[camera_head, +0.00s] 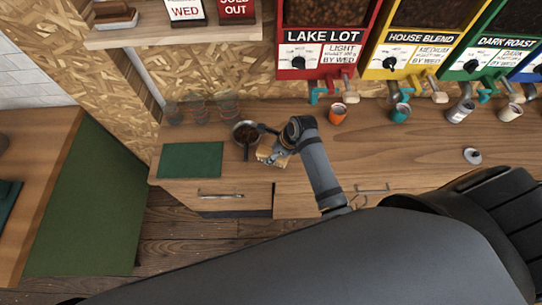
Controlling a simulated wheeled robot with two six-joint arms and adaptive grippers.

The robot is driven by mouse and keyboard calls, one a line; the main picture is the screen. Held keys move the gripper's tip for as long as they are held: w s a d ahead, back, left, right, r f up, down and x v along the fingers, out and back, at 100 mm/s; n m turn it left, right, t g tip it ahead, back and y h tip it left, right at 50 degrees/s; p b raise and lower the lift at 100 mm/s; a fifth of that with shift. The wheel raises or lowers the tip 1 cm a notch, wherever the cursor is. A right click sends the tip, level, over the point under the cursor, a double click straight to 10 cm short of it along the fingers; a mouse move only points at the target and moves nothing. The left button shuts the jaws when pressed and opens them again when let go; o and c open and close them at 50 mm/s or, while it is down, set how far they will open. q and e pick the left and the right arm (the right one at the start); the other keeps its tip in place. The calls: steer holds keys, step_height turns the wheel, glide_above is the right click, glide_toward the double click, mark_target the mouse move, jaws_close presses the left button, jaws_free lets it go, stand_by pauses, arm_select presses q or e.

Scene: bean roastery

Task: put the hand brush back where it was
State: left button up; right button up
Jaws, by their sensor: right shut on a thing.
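My right gripper (279,151) is over the left part of the wooden counter and is shut on a tan, block-like thing, which I take to be the hand brush (266,154). The fingers and wrist cover part of the brush, and its bristles are too small to make out. The brush is low at the counter's front edge, just right of a round pan of dark beans (246,131). I cannot tell whether it touches the counter. My left gripper is not in view.
A green mat (191,160) lies left of the pan, with several clear glasses (198,104) behind. Colored dispensers (318,45) line the back wall; several cups, including an orange cup (338,113), stand below. A grey lid (472,156) lies right. The counter's middle is mostly clear.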

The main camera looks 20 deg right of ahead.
steer(key=shift+w+a+f, duration=0.15)
steer(key=shift+f, duration=0.1)
step_height(320, 180, down, 2)
steer(key=shift+f+p, duration=0.2)
steer(key=shift+p, duration=0.55)
steer(key=shift+f, duration=0.3)
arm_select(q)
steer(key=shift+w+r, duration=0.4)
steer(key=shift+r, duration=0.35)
arm_select(e)
steer(key=shift+f, duration=0.1)
steer(key=o, duration=1.1)
steer(key=shift+r, duration=0.45)
arm_select(q)
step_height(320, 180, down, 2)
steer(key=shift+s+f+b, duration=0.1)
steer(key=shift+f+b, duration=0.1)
steer(key=shift+b, duration=1.05)
arm_select(e)
steer(key=v, duration=1.1)
steer(key=shift+d, duration=0.2)
